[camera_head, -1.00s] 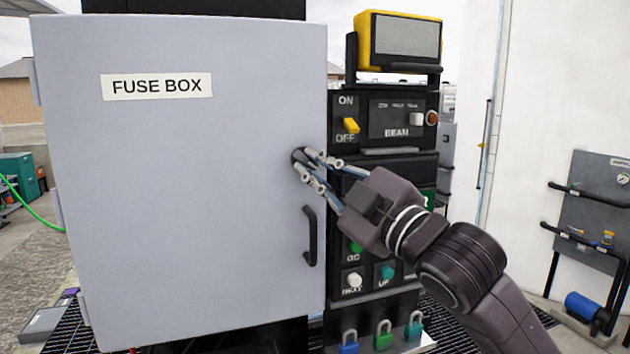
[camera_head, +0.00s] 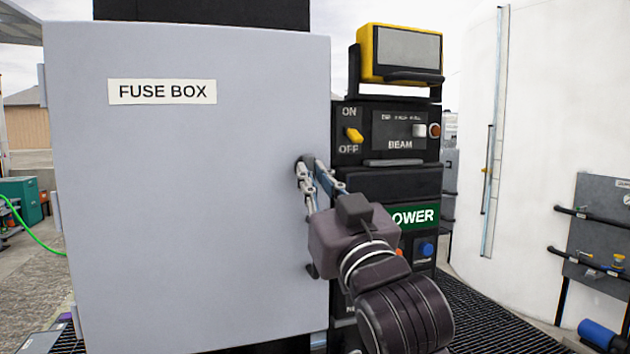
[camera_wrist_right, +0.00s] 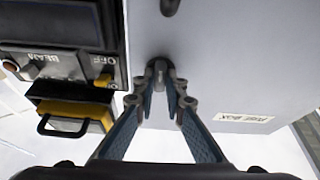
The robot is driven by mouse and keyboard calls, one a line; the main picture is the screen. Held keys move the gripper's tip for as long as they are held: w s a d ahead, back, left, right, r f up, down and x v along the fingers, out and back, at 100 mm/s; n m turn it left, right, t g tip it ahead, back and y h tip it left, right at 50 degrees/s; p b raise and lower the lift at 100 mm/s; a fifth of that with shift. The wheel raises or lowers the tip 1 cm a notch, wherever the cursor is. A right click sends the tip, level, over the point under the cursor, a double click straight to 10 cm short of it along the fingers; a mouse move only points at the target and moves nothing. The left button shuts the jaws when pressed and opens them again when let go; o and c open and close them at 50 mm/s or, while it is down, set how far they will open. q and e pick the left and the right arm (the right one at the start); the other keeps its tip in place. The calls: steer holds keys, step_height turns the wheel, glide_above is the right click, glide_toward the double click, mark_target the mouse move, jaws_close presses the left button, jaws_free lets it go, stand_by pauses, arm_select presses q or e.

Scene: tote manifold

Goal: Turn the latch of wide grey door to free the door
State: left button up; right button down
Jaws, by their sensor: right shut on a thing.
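The wide grey door (camera_head: 190,210) is labelled FUSE BOX and stands closed as far as I can see. Its small dark latch (camera_head: 304,160) sits near the right edge; it also shows in the right wrist view (camera_wrist_right: 159,66). My right gripper (camera_head: 312,174) is shut on the latch, with a fingertip on each side of it in the right wrist view (camera_wrist_right: 161,82). The fingertips cover part of the latch, so its exact angle is hard to tell. My left gripper is not in view.
A black control panel (camera_head: 400,182) with switches and a yellow-framed screen (camera_head: 405,52) stands right of the door. The door's handle (camera_wrist_right: 169,6) is mostly hidden behind my wrist in the head view. Grating (camera_head: 490,320) lies at lower right.

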steer(key=shift+m+h, duration=0.3)
steer(key=shift+m, duration=0.5)
steer(key=c, duration=2)
jaws_free()
steer(key=shift+f, duration=0.1)
steer(key=v, duration=1.2)
steer(key=shift+a+f, duration=0.15)
steer(key=shift+w, duration=0.1)
